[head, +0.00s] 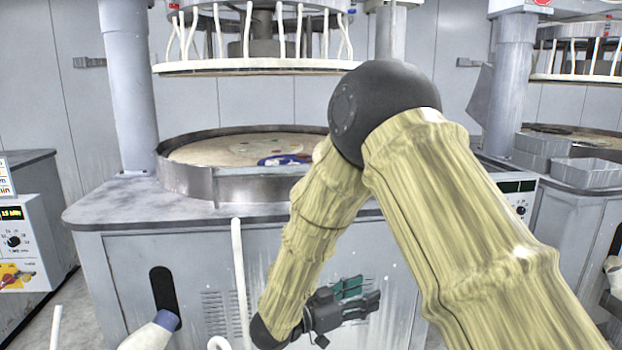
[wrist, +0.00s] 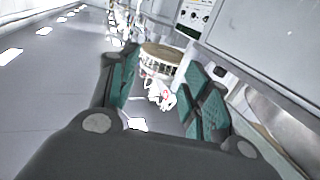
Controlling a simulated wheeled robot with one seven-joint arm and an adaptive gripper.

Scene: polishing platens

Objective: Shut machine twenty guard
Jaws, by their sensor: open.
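A polishing machine (head: 130,260) stands in front of me in the head view. A curved metal band (head: 225,185) rings its tan platen (head: 225,150). I cannot tell whether this band is the guard, and I see no machine number. My gripper (head: 362,297) is low before the machine's front panel, fingers pointing right, open and empty. In the wrist view my gripper's teal-padded fingers (wrist: 165,85) are spread apart, with nothing held between them. My arm hides the right part of the platen and the machine's front.
A white hose (head: 239,275) rises before the front panel. A raised ring with white tubes (head: 260,66) hangs above the platen. Grey bins (head: 590,172) sit on the right-hand machine. The wrist view shows a round tan-topped drum (wrist: 163,55) and open floor (wrist: 50,90) at left.

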